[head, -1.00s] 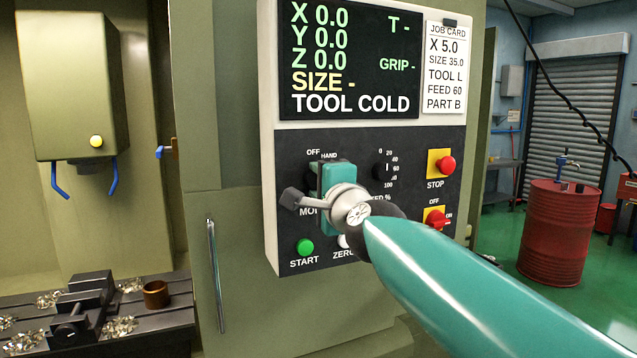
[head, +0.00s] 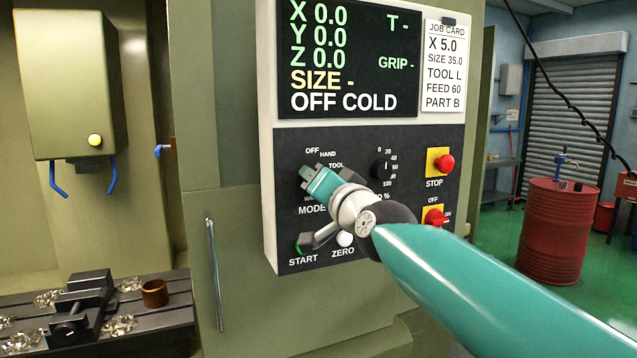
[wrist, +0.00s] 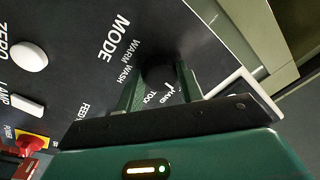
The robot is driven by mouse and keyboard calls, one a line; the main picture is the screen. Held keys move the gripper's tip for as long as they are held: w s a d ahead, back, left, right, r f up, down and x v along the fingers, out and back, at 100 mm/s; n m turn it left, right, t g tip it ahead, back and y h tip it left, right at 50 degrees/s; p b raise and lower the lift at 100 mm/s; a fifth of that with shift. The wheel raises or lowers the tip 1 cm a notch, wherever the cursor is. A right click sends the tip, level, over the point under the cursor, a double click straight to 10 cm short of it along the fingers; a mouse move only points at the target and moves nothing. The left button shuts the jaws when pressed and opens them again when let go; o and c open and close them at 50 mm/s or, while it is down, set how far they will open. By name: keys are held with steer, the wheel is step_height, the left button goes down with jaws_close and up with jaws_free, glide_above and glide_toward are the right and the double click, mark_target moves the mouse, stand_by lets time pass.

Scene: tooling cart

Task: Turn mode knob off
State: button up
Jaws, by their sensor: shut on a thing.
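The mode knob (wrist: 160,78) is a dark round knob on the black control panel (head: 290,150). In the wrist view it sits between the two fingers of my gripper (wrist: 162,88), which is shut on it. In the head view my gripper (head: 313,184) covers the knob, with the OFF and HAND labels above and MODE below. My gripper is rolled at a slant to the panel. The screen (head: 349,60) above reads "OFF COLD" on its bottom line. The knob's pointer is hard to make out.
The feed knob (head: 383,170) is right of the mode knob. The red STOP button (head: 445,164) and a red switch (head: 435,217) are further right.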

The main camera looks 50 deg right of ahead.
steer(key=shift+n, duration=0.6)
steer(key=o, duration=1)
steer(key=shift+w, duration=0.1)
steer(key=v, duration=1.4)
steer(key=shift+d, duration=0.1)
